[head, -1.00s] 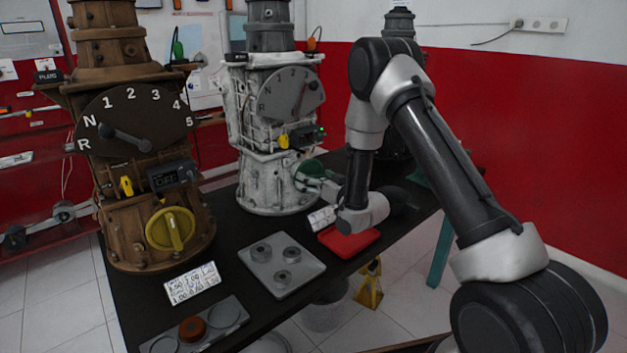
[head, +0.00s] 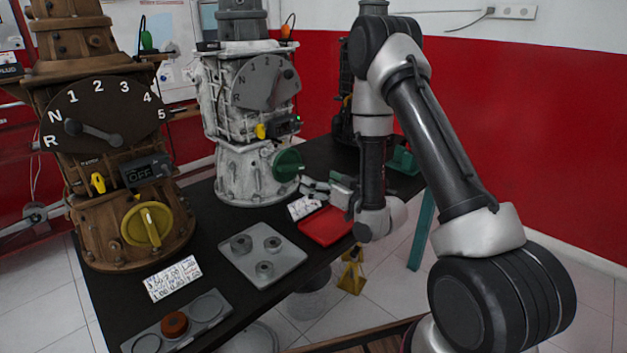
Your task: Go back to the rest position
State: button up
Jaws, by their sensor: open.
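My gripper (head: 311,187) is at the end of my arm, in the right half of the head view. It is small in the picture and open, with nothing seen between its fingers. It is just right of the green knob (head: 288,165) on the white engine trainer (head: 238,178), above the table near the red tray (head: 326,226). Whether the fingers touch the knob cannot be told for sure; a small gap seems to show.
The brown engine trainer (head: 125,215) with a yellow knob (head: 147,224) stands at the left of the black table (head: 215,275). A grey plate (head: 262,256) with several round parts and a tray (head: 178,325) with an orange puck lie in front. A dark trainer stands behind my arm.

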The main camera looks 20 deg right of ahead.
jog(key=w+d+r+g+h, duration=0.2)
jog(key=d+r+h, duration=0.2)
jog(key=r, duration=0.4)
jog(key=s+d+r+m+g+h, duration=0.1)
jog(key=s+d+r+g+h, duration=0.25)
jog(key=s+d+r, duration=0.55)
jog(key=s+r+m+g, duration=0.1)
jog(key=s+r+g, duration=0.1)
jog(key=s, duration=1.2)
jog(key=s+r+m+g+h, duration=0.1)
jog(key=s+g, duration=0.3)
jog(key=s, duration=1)
jog(key=shift+s+d+r, duration=0.3)
jog(key=shift+r, duration=0.05)
jog(key=shift+h, duration=0.25)
